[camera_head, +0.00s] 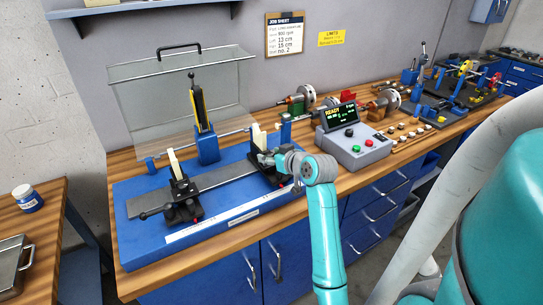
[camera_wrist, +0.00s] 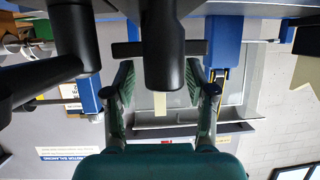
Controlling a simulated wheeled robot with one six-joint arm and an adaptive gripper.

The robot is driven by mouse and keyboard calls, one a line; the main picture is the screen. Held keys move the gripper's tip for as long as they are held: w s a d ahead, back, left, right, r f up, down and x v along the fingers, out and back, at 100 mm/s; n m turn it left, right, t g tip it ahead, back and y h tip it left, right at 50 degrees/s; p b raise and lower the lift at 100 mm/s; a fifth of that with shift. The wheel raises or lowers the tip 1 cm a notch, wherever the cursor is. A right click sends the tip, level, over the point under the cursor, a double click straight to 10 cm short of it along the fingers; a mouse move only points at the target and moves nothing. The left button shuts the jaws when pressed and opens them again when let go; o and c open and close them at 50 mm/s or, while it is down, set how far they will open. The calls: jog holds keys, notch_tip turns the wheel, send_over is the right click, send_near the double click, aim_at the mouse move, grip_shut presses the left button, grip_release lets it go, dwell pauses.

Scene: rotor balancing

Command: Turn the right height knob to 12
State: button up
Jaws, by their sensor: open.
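The balancing stand (camera_head: 222,183) is a blue base with a grey rail on the wooden bench. Its right support has a cream upright (camera_head: 258,136) and a black foot; the left support has a matching cream upright (camera_head: 174,162). My gripper (camera_head: 265,158) is at the right support and covers part of it, so the right height knob cannot be made out in the head view. In the wrist view, my gripper (camera_wrist: 165,85) is open, with one finger on each side of a black cylindrical part (camera_wrist: 163,50). Contact and any scale reading are not clear.
A control box (camera_head: 354,148) with a lit display stands right of the stand. A clear guard (camera_head: 185,85) rises behind it. A job sheet (camera_head: 285,35) hangs on the wall. Rotors and small weights lie on the bench to the right.

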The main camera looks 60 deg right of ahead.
grip_shut()
jog(key=shift+a+m+h, duration=0.1)
jog(key=shift+m+h, duration=0.2)
jog(key=shift+h, duration=0.1)
jog(key=shift+w+a+m+g+h, duration=0.15)
jog(key=shift+m+g+h, duration=0.75)
jog(key=shift+m+h, duration=0.25)
jog(key=shift+m+g+h, duration=1.05)
jog(key=shift+m+g, duration=0.25)
jog(key=shift+m, duration=0.15)
